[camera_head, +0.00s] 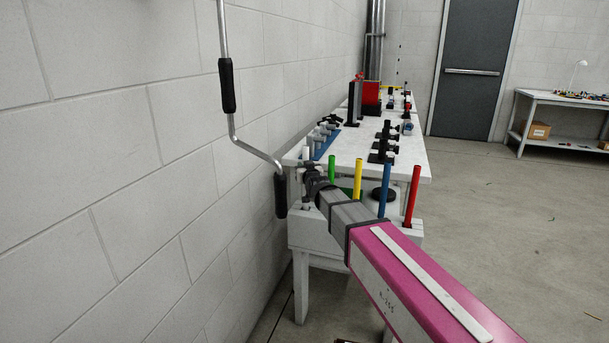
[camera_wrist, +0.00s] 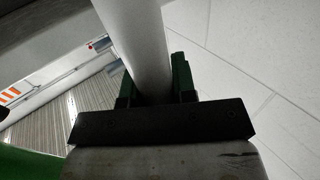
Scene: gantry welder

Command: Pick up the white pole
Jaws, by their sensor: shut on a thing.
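The white pole (camera_head: 306,153) stands upright at the left end of a row of coloured poles, near the wall. My gripper (camera_head: 309,181) is at the pole, below its top. In the wrist view, the white pole (camera_wrist: 136,38) runs between the dark green fingers of my gripper (camera_wrist: 154,84), which are shut on it. My arm hides part of the row, and I cannot tell whether the pole's lower end still sits in its holder.
Green (camera_head: 331,169), yellow (camera_head: 357,178), blue (camera_head: 384,188) and red (camera_head: 412,193) poles stand to the right. A white table (camera_head: 350,152) with fixtures lies behind. A bent metal bar with black grips (camera_head: 227,86) hangs close on the left. Open floor lies to the right.

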